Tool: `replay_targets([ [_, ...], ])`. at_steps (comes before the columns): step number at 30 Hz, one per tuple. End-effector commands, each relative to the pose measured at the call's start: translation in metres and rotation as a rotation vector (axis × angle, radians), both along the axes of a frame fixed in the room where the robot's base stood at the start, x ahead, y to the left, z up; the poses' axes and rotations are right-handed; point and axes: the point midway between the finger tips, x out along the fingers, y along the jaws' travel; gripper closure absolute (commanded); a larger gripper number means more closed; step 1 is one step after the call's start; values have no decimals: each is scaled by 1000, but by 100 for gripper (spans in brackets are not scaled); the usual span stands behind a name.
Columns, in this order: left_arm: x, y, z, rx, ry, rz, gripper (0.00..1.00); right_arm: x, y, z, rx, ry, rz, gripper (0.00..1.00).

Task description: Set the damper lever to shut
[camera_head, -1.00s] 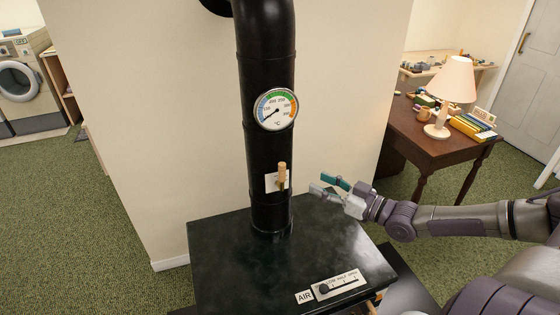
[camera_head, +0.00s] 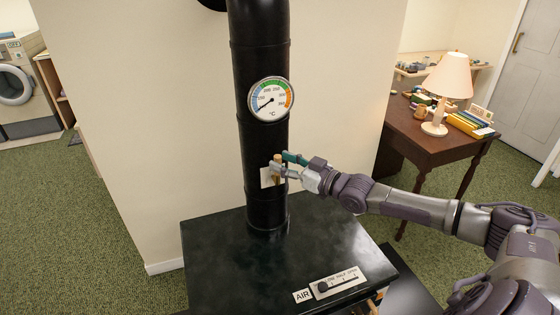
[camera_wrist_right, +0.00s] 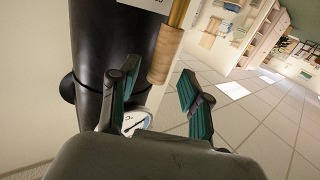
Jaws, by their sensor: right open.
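The damper lever (camera_head: 278,158) has a wooden handle and sits on the black flue pipe, in front of a white plate (camera_head: 265,178). In the head view my right gripper (camera_head: 280,165) is at the lever and its fingers partly cover the handle. In the right wrist view the wooden handle (camera_wrist_right: 164,58) on its brass rod shows between the tips of my open right gripper (camera_wrist_right: 158,72), with no clear grip on it. Much of the plate's lettering is hidden. My left gripper is out of view.
The flue pipe (camera_head: 264,140) carries a round thermometer (camera_head: 271,99) above the lever. The black stove top (camera_head: 240,262) lies below, with an AIR slider plate (camera_head: 338,283) at its front. A desk (camera_head: 425,150) with a lamp (camera_head: 446,85) stands to the right.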

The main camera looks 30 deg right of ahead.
Motion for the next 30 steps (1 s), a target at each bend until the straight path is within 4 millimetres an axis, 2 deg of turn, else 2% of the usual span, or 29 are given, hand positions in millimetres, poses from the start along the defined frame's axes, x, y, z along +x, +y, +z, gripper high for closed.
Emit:
replay_targets([
  [6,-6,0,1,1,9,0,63,16,6,1,0,-1,0,52],
  [18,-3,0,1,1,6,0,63,20,7,0,0,1,0,52],
  [27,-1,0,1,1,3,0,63,20,8,0,0,1,1,100],
  [30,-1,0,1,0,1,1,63,20,8,0,0,1,2,100],
])
